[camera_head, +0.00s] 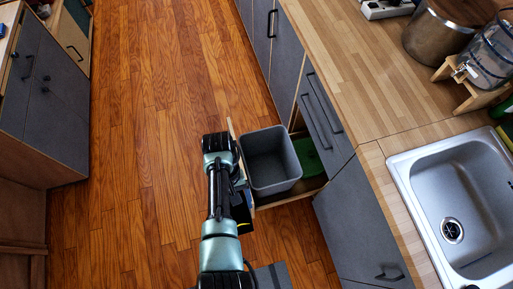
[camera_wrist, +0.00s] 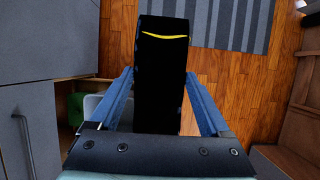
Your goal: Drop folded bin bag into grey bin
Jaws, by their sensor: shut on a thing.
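The folded bin bag (camera_wrist: 162,70) is a black upright-looking slab with a thin yellow line near its top. My gripper (camera_wrist: 158,85) is shut on it, with one blue finger on each side. In the head view, part of the black bag (camera_head: 241,212) shows beside my arm, its yellow edge just visible. The grey bin (camera_head: 270,160) is open and looks empty, standing in a pulled-out drawer. The bag is just left of and below the bin in the picture, outside its rim. In the wrist view, a pale part of the bin (camera_wrist: 94,104) shows behind the left finger.
The drawer's wooden front (camera_head: 236,150) stands between my arm and the bin. A green container (camera_head: 307,157) sits behind the bin. The counter (camera_head: 345,70) with a sink (camera_head: 455,205) is to the right. The wooden floor (camera_head: 150,110) to the left is clear.

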